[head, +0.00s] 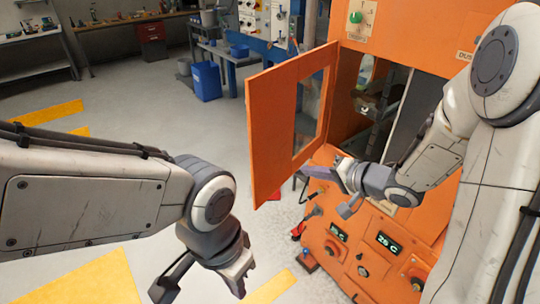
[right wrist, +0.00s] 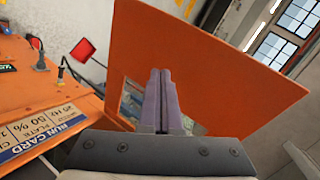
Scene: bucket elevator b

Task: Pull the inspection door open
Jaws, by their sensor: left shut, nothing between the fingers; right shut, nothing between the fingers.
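The orange inspection door (head: 270,130) stands swung out from the orange cabinet, with a window (head: 308,112) near its right edge. The cabinet opening (head: 378,105) shows to its right, with dark parts inside. My right gripper (head: 302,171) is shut and empty, close to the lower part of the door; I cannot tell whether it touches. In the right wrist view, its closed fingers (right wrist: 162,78) point at the door panel (right wrist: 215,65) and overlap its window. My left gripper (head: 242,282) is shut and empty, low in front of the door and apart from it.
An orange control panel (head: 365,240) with displays and knobs juts out below the opening. A run card (right wrist: 42,132) lies on orange surface in the right wrist view. A blue bin (head: 206,82) and workbench stand behind. Grey floor left of the door is free.

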